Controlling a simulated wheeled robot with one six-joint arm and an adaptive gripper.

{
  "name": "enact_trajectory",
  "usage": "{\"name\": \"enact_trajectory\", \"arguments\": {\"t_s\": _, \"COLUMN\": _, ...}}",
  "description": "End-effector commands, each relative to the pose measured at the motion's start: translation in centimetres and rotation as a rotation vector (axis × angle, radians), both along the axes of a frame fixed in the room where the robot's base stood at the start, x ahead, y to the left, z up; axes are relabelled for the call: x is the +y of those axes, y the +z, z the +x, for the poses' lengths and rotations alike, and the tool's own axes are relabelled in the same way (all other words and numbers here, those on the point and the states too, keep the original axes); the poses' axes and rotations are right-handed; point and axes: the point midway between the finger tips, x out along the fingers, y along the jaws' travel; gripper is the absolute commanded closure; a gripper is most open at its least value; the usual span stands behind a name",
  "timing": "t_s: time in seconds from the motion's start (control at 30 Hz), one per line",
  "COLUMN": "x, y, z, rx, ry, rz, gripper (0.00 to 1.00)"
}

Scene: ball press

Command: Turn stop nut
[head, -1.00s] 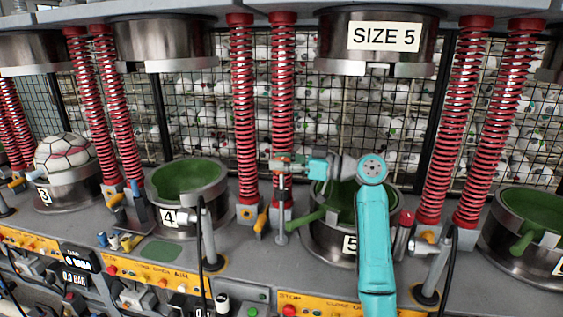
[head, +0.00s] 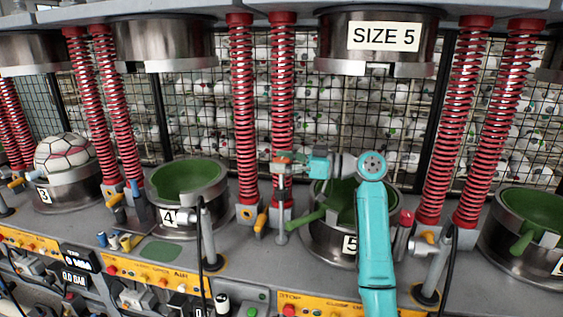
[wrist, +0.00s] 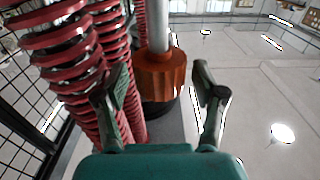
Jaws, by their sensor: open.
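The stop nut (wrist: 162,75) is an orange-brown knurled collar on a grey vertical rod (wrist: 158,22) in the wrist view. It sits between the two fingers of my gripper (wrist: 160,95), slightly beyond the fingertips or level with them. A gap shows on both sides of the nut, so the gripper is open around or just before it. In the head view my gripper (head: 290,165) is at the rod left of mould 5, and the nut there is small and partly covered by the fingers.
Red springs (wrist: 85,70) stand close left of my gripper in the wrist view. In the head view, mould 5 (head: 335,238) lies below my arm, under the SIZE 5 upper mould (head: 376,40). Mould 4 (head: 185,200) stands to the left. A mesh fence (head: 340,120) is behind.

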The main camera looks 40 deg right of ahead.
Motion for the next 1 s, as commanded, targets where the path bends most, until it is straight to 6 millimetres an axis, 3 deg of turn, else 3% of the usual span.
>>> {"name": "enact_trajectory", "arguments": {"t_s": 0.23, "x": 0.0, "y": 1.3, "z": 0.0, "rx": -0.002, "ry": 0.000, "rz": -0.001, "gripper": 0.30}}
{"name": "enact_trajectory", "arguments": {"t_s": 0.7, "x": 0.0, "y": 8.9, "z": 0.0, "rx": -0.001, "ry": 0.000, "rz": -0.001, "gripper": 0.30}}
{"name": "enact_trajectory", "arguments": {"t_s": 1.0, "x": 0.0, "y": 10.0, "z": 0.0, "rx": 0.001, "ry": 0.000, "rz": 0.000, "gripper": 0.30}}
